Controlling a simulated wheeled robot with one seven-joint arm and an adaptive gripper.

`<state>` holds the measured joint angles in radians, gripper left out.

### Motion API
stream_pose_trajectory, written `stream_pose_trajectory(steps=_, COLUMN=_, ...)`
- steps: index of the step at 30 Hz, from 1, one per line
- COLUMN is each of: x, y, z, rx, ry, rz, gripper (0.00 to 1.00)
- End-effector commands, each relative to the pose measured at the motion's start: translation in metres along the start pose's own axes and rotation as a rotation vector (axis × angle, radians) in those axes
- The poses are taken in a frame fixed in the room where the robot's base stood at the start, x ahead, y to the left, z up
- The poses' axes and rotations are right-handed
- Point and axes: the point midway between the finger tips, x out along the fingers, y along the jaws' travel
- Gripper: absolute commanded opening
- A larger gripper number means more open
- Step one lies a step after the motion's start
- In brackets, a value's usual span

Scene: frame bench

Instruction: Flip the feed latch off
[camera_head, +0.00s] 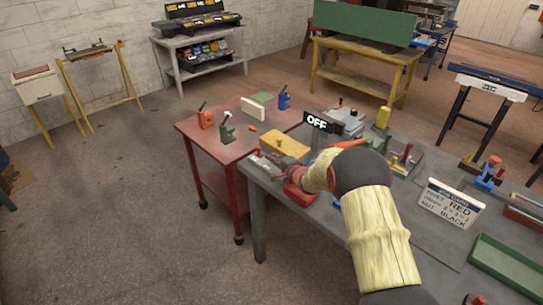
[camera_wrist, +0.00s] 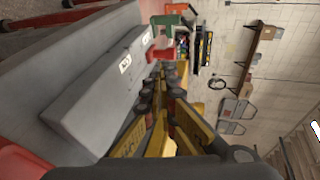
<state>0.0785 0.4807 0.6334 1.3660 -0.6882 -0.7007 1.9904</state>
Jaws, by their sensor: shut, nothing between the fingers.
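In the head view a black sign reading OFF (camera_head: 317,122) stands near the back edge of the grey bench. In the wrist view a long grey housing (camera_wrist: 85,85) with small pale labels fills the left side. A small red piece (camera_wrist: 160,53) sticks out near its far end; I cannot tell for sure whether it is the latch lever. My gripper (camera_wrist: 160,82) is shut and empty, beside the housing and short of the red piece in the picture. In the head view my gripper (camera_head: 285,172) is low over the bench's left end, partly hidden by my arm.
A red table (camera_head: 222,148) with orange, green and blue clamps adjoins the grey bench (camera_head: 335,235). A yellow block (camera_head: 286,141), a red part (camera_head: 299,194), a job card (camera_head: 451,203) and a green tray (camera_head: 507,264) are around my arm. Open floor lies left.

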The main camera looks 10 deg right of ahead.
Motion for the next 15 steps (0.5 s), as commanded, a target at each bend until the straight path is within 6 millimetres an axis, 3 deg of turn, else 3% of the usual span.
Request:
stream_pose_trajectory(steps=9, x=-0.055, y=0.000, z=0.001, rx=0.002, ry=0.000, rz=0.003, gripper=0.00)
stream_pose_trajectory(steps=15, x=-0.074, y=0.002, z=0.000, rx=0.001, ry=0.000, rz=0.003, gripper=0.00)
